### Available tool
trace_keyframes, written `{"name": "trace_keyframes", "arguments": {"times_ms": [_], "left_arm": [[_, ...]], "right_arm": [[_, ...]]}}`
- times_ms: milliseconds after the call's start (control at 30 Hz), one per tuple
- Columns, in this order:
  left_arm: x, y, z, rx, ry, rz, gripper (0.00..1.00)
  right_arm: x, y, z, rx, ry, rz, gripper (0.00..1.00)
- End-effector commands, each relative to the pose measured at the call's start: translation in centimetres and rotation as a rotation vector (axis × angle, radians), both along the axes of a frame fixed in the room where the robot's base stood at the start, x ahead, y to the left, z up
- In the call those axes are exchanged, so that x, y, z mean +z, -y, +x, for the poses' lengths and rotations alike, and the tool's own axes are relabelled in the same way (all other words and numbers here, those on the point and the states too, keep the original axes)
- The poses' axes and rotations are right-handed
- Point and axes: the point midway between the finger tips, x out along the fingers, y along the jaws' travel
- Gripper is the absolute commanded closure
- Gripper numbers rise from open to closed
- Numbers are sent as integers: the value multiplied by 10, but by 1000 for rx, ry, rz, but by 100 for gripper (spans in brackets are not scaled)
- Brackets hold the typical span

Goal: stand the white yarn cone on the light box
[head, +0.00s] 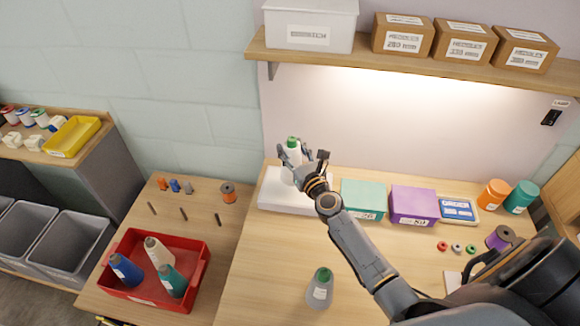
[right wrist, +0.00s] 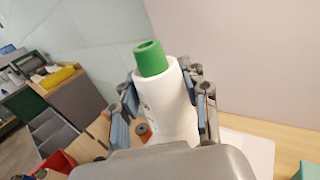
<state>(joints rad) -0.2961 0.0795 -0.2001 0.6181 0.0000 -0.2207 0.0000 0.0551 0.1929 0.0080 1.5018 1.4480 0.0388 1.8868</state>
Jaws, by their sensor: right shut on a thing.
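The white yarn cone (right wrist: 168,105) with a green top stands upright between the finger pads of my right gripper (right wrist: 165,100) in the right wrist view. In the head view the right gripper (head: 305,165) is shut on the white yarn cone (head: 293,153), over the light box (head: 272,192). The light box is a flat white slab at the back of the table. The gripper partly hides the cone's lower part, so I cannot tell whether its base touches the box. My left gripper is not in view.
A teal box (head: 363,198) and a purple box (head: 413,204) stand right of the light box. A red tray (head: 203,262) holds several cones at left. A shelf (head: 370,58) with boxes hangs above.

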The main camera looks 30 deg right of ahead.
Motion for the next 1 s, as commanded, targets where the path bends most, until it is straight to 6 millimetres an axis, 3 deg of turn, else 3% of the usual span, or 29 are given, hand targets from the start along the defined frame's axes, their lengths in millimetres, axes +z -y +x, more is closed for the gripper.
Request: {"name": "trace_keyframes", "arguments": {"times_ms": [267,467,900,933,1000], "left_arm": [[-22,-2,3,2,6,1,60],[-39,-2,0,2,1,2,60],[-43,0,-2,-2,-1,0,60],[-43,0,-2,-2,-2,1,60],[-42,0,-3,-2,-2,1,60]], "right_arm": [[-20,3,15,0,3,-2,100],[-45,3,15,1,2,-5,100],[-50,2,14,0,2,2,100],[-51,2,14,1,0,2,53],[-50,2,14,1,0,1,38]]}}
